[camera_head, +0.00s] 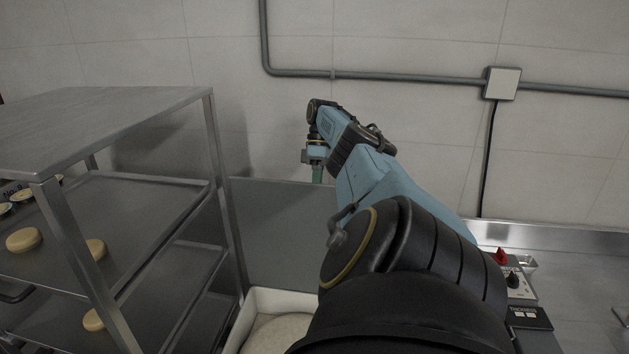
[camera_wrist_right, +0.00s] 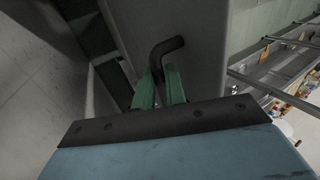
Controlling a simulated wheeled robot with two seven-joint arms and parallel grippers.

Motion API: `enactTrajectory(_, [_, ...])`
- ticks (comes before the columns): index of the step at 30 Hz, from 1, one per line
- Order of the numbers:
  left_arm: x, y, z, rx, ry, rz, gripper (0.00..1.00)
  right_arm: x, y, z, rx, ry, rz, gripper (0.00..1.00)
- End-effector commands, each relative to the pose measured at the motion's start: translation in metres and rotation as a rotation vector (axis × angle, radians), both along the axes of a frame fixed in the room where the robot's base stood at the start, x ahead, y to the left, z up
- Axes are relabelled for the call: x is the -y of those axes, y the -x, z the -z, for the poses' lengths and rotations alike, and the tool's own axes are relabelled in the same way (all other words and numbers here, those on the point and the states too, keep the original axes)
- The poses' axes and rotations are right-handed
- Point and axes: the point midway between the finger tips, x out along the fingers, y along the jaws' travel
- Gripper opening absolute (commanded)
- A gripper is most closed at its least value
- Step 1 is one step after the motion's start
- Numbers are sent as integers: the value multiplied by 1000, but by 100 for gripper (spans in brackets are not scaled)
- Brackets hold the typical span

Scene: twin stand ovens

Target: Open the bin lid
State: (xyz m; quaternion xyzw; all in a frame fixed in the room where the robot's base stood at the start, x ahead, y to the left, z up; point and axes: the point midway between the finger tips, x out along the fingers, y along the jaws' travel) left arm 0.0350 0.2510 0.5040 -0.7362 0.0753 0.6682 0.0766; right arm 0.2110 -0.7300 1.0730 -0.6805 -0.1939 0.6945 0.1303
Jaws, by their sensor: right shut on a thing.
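The bin (camera_head: 248,306) is pale, with its rim low in the middle of the head view. Its inside shows a beige surface. A grey flat panel, which looks like the lid (camera_head: 272,222), stands raised behind the bin opening. My right gripper (camera_head: 317,174) is at the panel's far upper edge, with green fingers pointing down. In the right wrist view, the gripper (camera_wrist_right: 159,78) is shut on a dark bent handle (camera_wrist_right: 166,50) beside a grey panel (camera_wrist_right: 185,25). My arm hides the right part of the bin and lid. My left gripper is not in view.
A metal rack (camera_head: 140,92) with round pale pieces on its shelves stands close at the left. A steel counter (camera_head: 585,272) with a red knob (camera_head: 501,256) lies at the right. A tiled wall (camera_head: 420,55) with a pipe closes off the back.

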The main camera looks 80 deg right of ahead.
Motion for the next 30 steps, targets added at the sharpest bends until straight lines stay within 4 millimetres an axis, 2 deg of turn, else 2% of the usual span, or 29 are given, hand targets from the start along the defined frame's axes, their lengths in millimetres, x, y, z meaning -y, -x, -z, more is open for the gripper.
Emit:
enactTrajectory(1, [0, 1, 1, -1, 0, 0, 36, -1, 1, 9, -17, -1, -2, 0])
enactTrajectory(9, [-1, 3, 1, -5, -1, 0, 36, -1, 2, 9, -19, -1, -1, 0])
enactTrajectory(10, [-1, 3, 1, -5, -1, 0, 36, -1, 2, 9, -19, -1, -2, 16])
enactTrajectory(14, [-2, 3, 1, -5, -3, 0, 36, -1, 1, 7, -14, -2, -1, 33])
enactTrajectory(24, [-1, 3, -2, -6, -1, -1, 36, -1, 0, 0, -7, -2, -1, 34])
enactTrajectory(26, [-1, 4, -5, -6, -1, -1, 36, -1, 0, -5, -7, -2, -1, 34])
enactTrajectory(30, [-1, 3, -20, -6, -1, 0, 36, -1, 1, -28, -7, 0, -2, 34])
